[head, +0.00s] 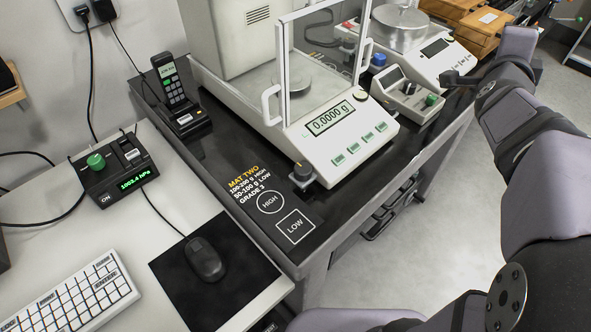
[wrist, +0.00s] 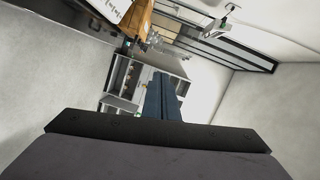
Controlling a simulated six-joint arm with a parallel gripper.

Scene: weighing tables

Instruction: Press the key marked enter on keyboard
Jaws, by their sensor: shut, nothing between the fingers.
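The white keyboard (head: 78,297) lies on the light desk at the lower left of the head view, partly cut off by the picture edge. Its key marked enter (head: 105,279) appears near the keyboard's right end, with small lettering. My gripper (head: 447,78) is at the upper right of the head view, small and dark, in front of the right-hand balance. It is shut and empty, far from the keyboard. The keyboard is not in the wrist view.
A mouse (head: 205,259) lies on a black mouse pad (head: 238,287) right of the keyboard. A pressure display box (head: 113,172) stands behind it. The dark table holds a phone (head: 176,90), a draft-shield balance (head: 340,130) and a small control box (head: 408,98). Bare floor lies right.

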